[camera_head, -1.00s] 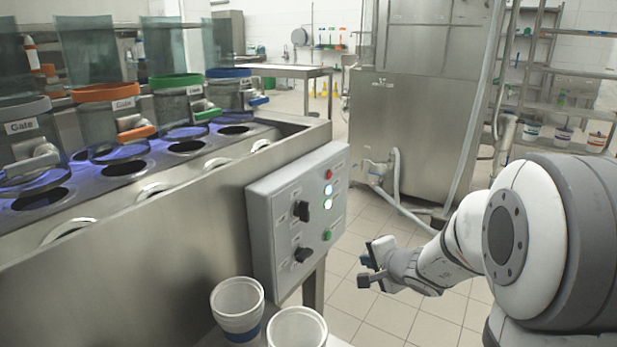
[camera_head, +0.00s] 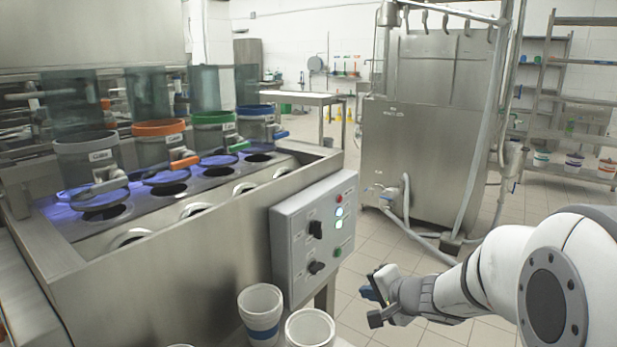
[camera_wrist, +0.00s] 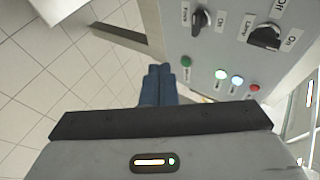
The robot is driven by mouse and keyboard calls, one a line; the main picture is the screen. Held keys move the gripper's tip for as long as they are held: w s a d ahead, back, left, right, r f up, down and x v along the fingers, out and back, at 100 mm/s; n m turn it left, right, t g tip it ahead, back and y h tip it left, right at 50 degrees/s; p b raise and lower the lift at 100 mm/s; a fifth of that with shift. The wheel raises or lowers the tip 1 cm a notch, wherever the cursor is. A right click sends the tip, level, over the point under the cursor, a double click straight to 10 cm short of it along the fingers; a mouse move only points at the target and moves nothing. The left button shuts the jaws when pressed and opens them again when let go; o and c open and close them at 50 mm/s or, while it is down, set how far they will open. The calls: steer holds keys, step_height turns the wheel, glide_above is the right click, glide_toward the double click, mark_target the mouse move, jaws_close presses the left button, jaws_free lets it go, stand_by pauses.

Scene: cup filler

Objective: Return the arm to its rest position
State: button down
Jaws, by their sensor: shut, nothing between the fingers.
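My gripper (camera_head: 372,300) is at the lower right of the head view, to the right of the control panel and apart from it, over the tiled floor. In the wrist view its blue fingertips (camera_wrist: 158,72) are together with nothing between them. My white and grey arm reaches in from the right edge of the head view. The grey control panel (camera_head: 288,247) has two black knobs, a green button, two lit lamps and a red one. It also shows in the wrist view (camera_wrist: 215,45).
The steel filling machine (camera_head: 190,270) with several coloured gates fills the left. Two white cups (camera_head: 260,302) (camera_head: 309,328) stand below the panel, partly cut off. A large steel cabinet (camera_head: 415,150) and a rack (camera_head: 580,100) stand behind. Tiled floor (camera_head: 350,270) is clear around my gripper.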

steer(key=s+a+r+n+g+p, duration=0.2)
steer(key=s+a+r+n+p, duration=0.1)
steer(key=s+r+p, duration=0.4)
steer(key=s+a+r+n+g+p, duration=0.2)
steer(key=s+r+n+g+p, duration=0.1)
steer(key=s+r+p, duration=0.4)
steer(key=s+d+r+n+g+h+p, duration=0.1)
steer(key=s+d+r+n+h+p, duration=0.1)
steer(key=r+p, duration=0.4)
steer(key=s+d+r+n+g+h+p, duration=0.1)
steer(key=s+d+r+n+h+p, duration=0.1)
steer(key=s+r+p, duration=0.4)
step_height(320, 180, up, 2)
steer(key=s+d+h, duration=0.1)
steer(key=d, duration=0.1)
steer(key=shift+d+p, duration=0.3)
steer(key=shift+d, duration=0.1)
steer(key=shift+w, duration=0.1)
stand_by(0.6)
steer(key=shift+s, duration=0.2)
stand_by(1.0)
